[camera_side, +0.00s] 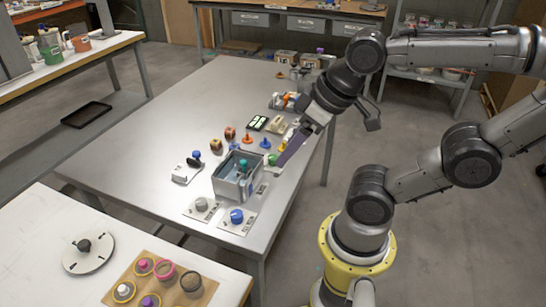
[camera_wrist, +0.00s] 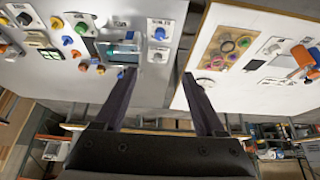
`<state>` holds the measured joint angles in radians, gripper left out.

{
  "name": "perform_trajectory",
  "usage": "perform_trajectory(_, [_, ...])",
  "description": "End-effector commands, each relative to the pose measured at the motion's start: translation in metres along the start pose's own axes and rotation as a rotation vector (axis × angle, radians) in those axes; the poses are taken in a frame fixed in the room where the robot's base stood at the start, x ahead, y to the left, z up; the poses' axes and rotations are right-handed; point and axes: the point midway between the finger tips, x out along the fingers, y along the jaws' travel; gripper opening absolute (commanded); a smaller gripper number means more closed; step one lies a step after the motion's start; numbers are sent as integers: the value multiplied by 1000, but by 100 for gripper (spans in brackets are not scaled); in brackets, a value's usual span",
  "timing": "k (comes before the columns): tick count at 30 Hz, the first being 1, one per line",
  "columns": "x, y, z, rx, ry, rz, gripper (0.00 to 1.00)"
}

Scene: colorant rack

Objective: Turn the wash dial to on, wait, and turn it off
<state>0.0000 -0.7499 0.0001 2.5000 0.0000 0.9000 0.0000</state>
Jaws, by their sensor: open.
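In the side view, two square plates with dials sit at the table's near edge: a grey dial (camera_side: 201,204) and, to its right, a blue dial (camera_side: 236,216). Their labels are too small to read, so I cannot tell which is the wash dial. A grey basin (camera_side: 225,186) with a teal part stands just behind them. My gripper (camera_side: 281,160) is in the air over the table's right side, right of the basin and apart from both dials. In the wrist view, my gripper (camera_wrist: 157,75) has its fingers wide apart with nothing between them. Two dial plates (camera_wrist: 160,31) show beyond the fingertips.
Several small coloured pieces and plates stand behind the basin, including a blue knob (camera_side: 265,143). A white device (camera_side: 186,173) sits left of the basin. A separate white table (camera_side: 40,215) at lower left holds a round dial disc (camera_side: 88,260) and a brown mat (camera_side: 190,290) with rings.

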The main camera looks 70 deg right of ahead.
Motion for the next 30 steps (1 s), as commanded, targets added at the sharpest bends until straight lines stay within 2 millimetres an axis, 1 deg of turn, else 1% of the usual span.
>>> perform_trajectory(11, [0,0,0,-6,0,0,72])
perform_trajectory(16, [-2,0,-3,-105,9,0,72])
perform_trajectory(19, [-10,0,-20,-219,35,4,72])
perform_trajectory(22, [-10,6,-44,-319,19,19,72])
perform_trajectory(26, [-2,21,-71,-393,-25,39,72])
perform_trajectory(29, [10,39,-92,-433,-73,51,72])
perform_trajectory(30, [17,48,-100,-445,-96,54,72])
